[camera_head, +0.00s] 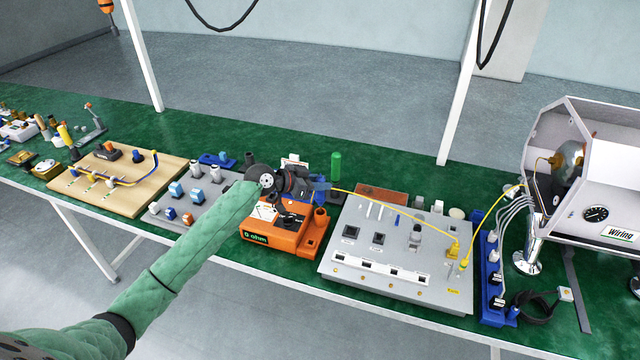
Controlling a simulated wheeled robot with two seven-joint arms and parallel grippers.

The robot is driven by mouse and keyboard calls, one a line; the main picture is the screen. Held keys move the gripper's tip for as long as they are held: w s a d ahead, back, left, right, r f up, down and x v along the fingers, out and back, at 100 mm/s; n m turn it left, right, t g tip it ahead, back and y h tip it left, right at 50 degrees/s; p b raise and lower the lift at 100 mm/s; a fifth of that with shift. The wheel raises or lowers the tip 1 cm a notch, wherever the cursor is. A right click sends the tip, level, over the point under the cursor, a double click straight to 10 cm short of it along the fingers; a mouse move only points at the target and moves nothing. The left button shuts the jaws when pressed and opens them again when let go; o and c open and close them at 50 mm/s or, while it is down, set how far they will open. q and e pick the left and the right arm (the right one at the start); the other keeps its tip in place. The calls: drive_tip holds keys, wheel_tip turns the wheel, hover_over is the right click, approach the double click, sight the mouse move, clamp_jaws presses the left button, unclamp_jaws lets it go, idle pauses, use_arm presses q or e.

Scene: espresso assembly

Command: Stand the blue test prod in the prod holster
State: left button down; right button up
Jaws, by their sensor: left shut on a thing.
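My left gripper (318,184) reaches in from the lower left and hangs above the orange ohm meter (278,236). It is shut on a small blue thing, which looks like the blue test prod (323,184). The fingers hide most of it, so its tilt is hard to tell. The orange meter has a block on its right side with an upright socket (320,213), which looks like the prod holster. The held thing is above this socket and apart from it. My right gripper is not in view.
A grey panel (375,285) with switches and a yellow cable (400,208) stands right of the meter. A green cylinder (336,165) stands behind. A grey board (165,212) and a wooden board (150,165) lie left. A blue power strip (490,265) is further right.

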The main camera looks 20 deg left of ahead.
sight(319, 196)
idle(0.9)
use_arm(q)
drive_tip(key=shift+f+b, duration=2.4)
drive_tip(key=shift+f, duration=0.25)
idle(1.1)
drive_tip(key=shift+f+b, duration=0.25)
drive_tip(key=shift+b, duration=0.1)
idle(1.1)
drive_tip(key=c, duration=1.1)
unclamp_jaws()
drive_tip(key=shift+r, duration=0.1)
drive_tip(key=shift+v, duration=3)
